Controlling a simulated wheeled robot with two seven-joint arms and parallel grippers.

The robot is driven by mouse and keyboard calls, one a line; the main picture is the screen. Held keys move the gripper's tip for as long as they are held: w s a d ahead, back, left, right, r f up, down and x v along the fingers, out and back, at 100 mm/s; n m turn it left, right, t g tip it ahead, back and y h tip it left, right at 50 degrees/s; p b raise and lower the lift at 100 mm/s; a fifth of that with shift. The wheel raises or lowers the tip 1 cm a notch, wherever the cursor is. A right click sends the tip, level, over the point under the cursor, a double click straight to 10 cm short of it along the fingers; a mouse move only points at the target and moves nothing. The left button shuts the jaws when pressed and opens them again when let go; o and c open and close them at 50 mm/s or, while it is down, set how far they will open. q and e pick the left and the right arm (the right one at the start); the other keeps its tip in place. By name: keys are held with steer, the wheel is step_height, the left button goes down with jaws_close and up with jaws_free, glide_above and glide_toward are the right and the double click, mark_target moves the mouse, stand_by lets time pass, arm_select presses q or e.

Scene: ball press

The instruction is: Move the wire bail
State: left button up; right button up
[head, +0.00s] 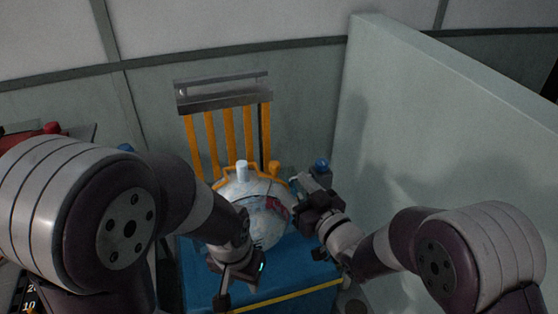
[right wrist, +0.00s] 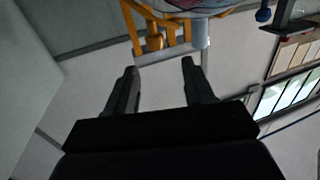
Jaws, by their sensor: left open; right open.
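The wire bail (head: 229,173) looks like an orange wire over the top of a white, patterned ball (head: 262,205), with a pale blue upright grip (head: 242,170). My right gripper (head: 305,182) is open, to the right of the ball and apart from the grip. In the right wrist view, its two fingers (right wrist: 160,75) are apart with nothing held between them, and the pale grip (right wrist: 200,33) shows beyond the fingertips. My left gripper (head: 240,280) is open, low in front of the ball. My left arm hides part of the ball.
The ball rests on a blue base (head: 290,270) with a yellow front stripe. Upright orange bars (head: 228,130) with a grey top bar (head: 222,94) stand behind it. A pale partition (head: 430,130) closes off the right. A blue knob (head: 322,165) is by my right gripper.

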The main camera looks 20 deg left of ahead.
mark_target(277, 167)
steer(key=p+x, duration=0.1)
steer(key=x, duration=0.7)
steer(key=shift+w+a, duration=0.15)
steer(key=shift+w, duration=0.2)
steer(key=shift+w+a+f, duration=0.15)
steer(key=shift+w+a, duration=0.05)
steer(key=shift+w, duration=0.2)
jaws_close()
